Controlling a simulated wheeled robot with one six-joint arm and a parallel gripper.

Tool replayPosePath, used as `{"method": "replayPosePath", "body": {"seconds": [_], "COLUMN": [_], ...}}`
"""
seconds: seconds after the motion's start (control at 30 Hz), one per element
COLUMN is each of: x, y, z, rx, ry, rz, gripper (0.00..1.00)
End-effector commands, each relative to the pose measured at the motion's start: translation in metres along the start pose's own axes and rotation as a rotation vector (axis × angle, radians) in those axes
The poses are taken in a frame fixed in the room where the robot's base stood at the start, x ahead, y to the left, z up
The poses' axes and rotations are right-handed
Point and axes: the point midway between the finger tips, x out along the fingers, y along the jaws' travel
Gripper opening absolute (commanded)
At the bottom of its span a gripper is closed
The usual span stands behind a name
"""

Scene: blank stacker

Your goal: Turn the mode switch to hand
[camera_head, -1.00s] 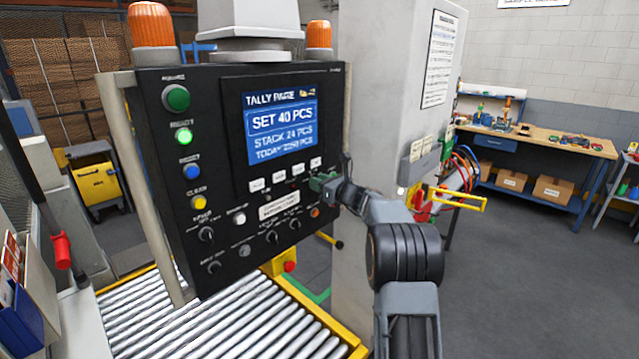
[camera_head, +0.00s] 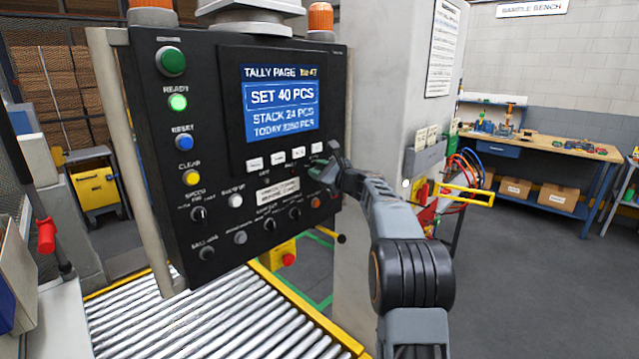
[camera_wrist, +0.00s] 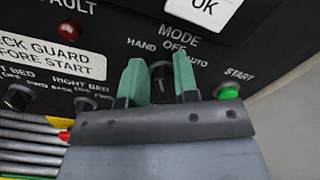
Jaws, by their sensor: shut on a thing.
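The mode switch (camera_wrist: 160,70) is a dark knob on the black panel, below the word MODE, with HAND printed to its left, OFF above and AUTO to its right. My gripper (camera_wrist: 161,78) has its two green fingers on either side of the knob and is shut on it. The fingers partly cover the knob, so I cannot tell which way its pointer faces. In the head view my gripper (camera_head: 328,177) is at the lower right of the control panel (camera_head: 215,110), and the switch is hidden behind it.
A green START button (camera_wrist: 229,91) sits close to the right of my gripper, and a red fault lamp (camera_wrist: 70,30) is at the upper left. In the head view, a roller conveyor (camera_head: 220,315) lies below the panel and a grey column (camera_head: 385,130) stands to the right.

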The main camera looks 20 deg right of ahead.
Motion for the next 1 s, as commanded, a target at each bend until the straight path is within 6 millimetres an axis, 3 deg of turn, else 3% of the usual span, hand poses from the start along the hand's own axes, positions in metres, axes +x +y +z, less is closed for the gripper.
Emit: {"method": "replayPosePath", "body": {"seconds": [0.4,1.0], "x": [0.0003,0.0003], "y": [0.0054,0.0050], "z": [-0.0022,-0.0004], "rx": [-0.217,-0.265], "ry": [-0.001,0.000], "rz": [0.001,0.002], "gripper": [0.04,0.04]}}
